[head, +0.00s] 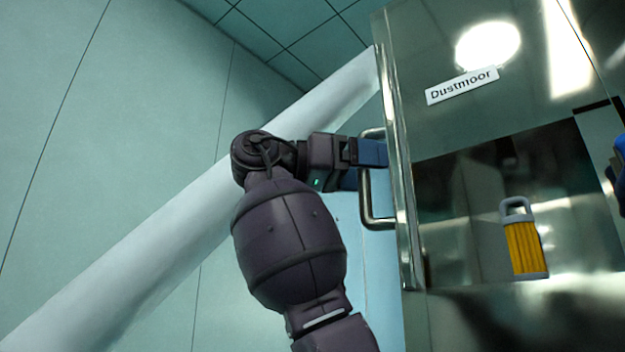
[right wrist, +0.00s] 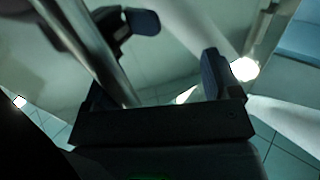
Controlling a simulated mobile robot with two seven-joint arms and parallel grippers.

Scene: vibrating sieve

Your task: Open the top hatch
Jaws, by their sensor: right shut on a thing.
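The shiny steel hatch panel (head: 425,60) with a "Dustmoor" label (head: 462,86) fills the right of the head view. A steel bar handle (head: 378,223) stands out from its left edge. My right gripper (head: 368,160), dark with blue finger pads, reaches the handle from the left and is shut on it near its upper part. In the right wrist view, a steel bar (right wrist: 92,45) runs along the left side of the jaws (right wrist: 178,48); the contact itself is partly hidden. I cannot tell how far the hatch stands open.
A thick pale pipe (head: 130,260) slants up behind my right arm to the panel's top left. A yellow ribbed piece with a grey loop (head: 525,247) shows at the lower right before a dark reflective area. A blue object (head: 620,165) is cut off at the right edge.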

